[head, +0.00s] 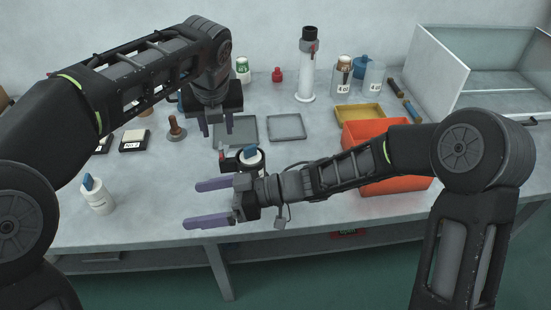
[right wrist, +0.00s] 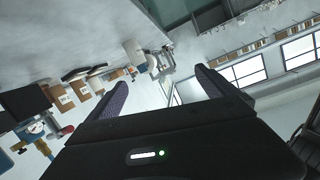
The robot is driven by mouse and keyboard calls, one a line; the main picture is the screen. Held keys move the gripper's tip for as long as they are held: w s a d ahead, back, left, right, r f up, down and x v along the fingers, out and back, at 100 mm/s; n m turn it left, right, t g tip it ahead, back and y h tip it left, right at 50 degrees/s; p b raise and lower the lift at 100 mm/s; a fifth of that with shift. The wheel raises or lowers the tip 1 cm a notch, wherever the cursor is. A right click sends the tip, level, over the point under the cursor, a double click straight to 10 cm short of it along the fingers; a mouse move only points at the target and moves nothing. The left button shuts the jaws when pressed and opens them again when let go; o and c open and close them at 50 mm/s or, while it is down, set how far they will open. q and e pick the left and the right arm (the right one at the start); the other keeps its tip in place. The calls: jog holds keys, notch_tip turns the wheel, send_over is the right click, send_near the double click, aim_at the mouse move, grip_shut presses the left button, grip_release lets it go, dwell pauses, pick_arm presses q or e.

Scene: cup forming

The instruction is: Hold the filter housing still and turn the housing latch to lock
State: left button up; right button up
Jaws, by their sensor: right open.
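I cannot tell for sure which part is the filter housing. A white round part with a blue piece on top (head: 251,158) sits by a small black fixture, partly hidden behind my right gripper and forearm. The blue piece may be the latch.
A tall white column with a black top and red lever (head: 308,75) stands at the back. Grey trays (head: 286,126), an orange bin (head: 375,140), a yellow tray (head: 360,115) and a brown-handled stamp (head: 176,128) occupy the table. The front left is mostly clear.

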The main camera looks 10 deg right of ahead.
aim_at(251, 147)
jog(key=w+d+t, duration=0.1)
jog(key=w+d, duration=0.2)
jog(key=w, duration=0.2)
jog(key=w+d+r+t, duration=0.1)
jog(key=w+d+t, duration=0.1)
jog(key=w+d, duration=0.2)
jog(key=w+d+r+t+y, duration=0.1)
jog(key=w+d, duration=0.3)
jog(key=w, duration=0.3)
jog(key=shift+w+d+n+t, duration=0.25)
jog(key=shift+n+t, duration=0.05)
jog(key=shift+n, duration=0.1)
jog(key=d+f+g+h, duration=0.1)
jog(key=d+f, duration=0.1)
jog(key=d+f+g+h, duration=0.1)
jog(key=d+f, duration=0.1)
jog(key=s+d+f+n+g+h, duration=0.1)
jog(key=d+f, duration=0.1)
jog(key=shift+d+f+g, duration=0.1)
jog(key=shift+f+g, duration=0.25)
jog(key=shift+g, duration=0.05)
jog(key=shift+x, duration=3.95)
jog(key=shift+c, duration=0.6)
jog(key=c, duration=1.9)
